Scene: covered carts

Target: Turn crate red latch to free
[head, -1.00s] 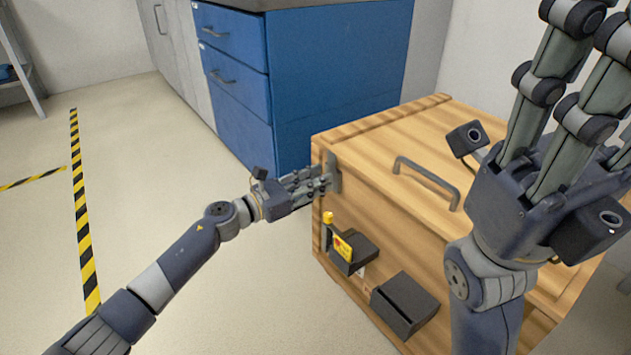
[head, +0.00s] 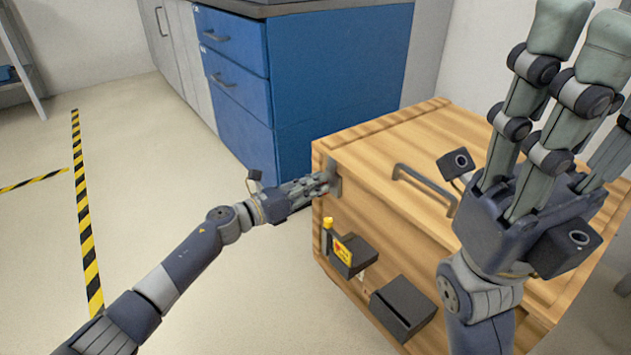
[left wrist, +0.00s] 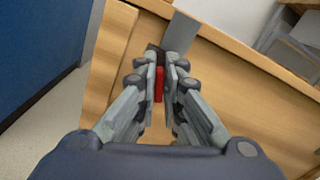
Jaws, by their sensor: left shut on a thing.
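The wooden crate (head: 395,150) stands on the floor at the right of the head view. Its red latch (left wrist: 158,85) shows in the left wrist view as a short red bar between my fingers. My left gripper (head: 325,184) is at the crate's upper left corner, shut on the red latch. In the head view the fingers hide the latch, and a grey plate (head: 333,172) shows beside them. The left gripper also fills the middle of the left wrist view (left wrist: 160,75). My right gripper (head: 588,45) is raised over the crate's right side, open and empty, fingers pointing up.
A grey handle (head: 425,187) is on the crate's lid. A black block with a yellow tag (head: 352,255) and another black block (head: 403,307) are on its front. A blue drawer cabinet (head: 300,90) stands behind. The floor at left is clear, with striped tape (head: 85,215).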

